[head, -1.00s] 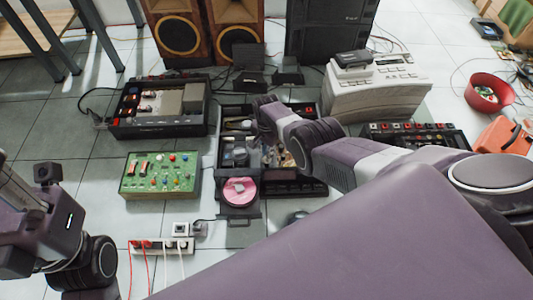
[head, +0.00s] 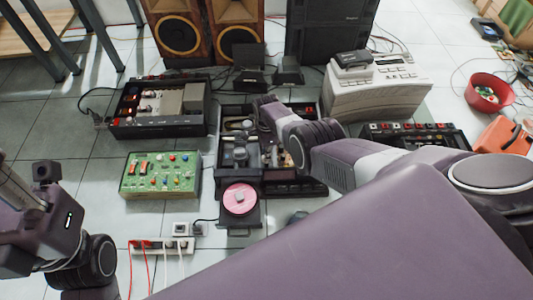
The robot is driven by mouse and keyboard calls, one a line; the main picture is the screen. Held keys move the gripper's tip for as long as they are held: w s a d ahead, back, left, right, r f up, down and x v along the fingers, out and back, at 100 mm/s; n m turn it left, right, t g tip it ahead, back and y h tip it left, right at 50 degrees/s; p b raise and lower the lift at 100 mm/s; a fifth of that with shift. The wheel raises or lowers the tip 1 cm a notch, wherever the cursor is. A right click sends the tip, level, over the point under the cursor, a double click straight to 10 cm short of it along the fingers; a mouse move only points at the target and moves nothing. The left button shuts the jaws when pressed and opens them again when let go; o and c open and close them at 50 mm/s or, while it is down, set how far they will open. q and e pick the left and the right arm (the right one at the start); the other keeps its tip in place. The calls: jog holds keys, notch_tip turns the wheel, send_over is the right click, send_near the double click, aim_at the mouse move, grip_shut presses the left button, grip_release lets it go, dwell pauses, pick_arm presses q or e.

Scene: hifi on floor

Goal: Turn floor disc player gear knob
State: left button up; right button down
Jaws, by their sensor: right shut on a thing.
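The disc player (head: 254,191) lies on the floor in the middle of the head view, a dark open case with grey round parts inside. Its tray, holding a pink disc (head: 239,198), sticks out at the front. My right arm reaches in from the right over the player's right part. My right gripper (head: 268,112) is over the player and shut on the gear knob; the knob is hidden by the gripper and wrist. My left arm is at the left edge, away from the player; its fingers are not clear.
A green circuit box (head: 160,174) and a power strip (head: 161,245) lie left of the player. An opened amplifier (head: 160,105) stands behind the green box. A beige machine (head: 376,85) is at the right, with speakers (head: 180,35) at the back.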

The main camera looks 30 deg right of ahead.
dwell(0.4)
jog(key=c, duration=2)
grip_release()
jog(key=shift+r, duration=0.15)
jog(key=shift+r, duration=5.85)
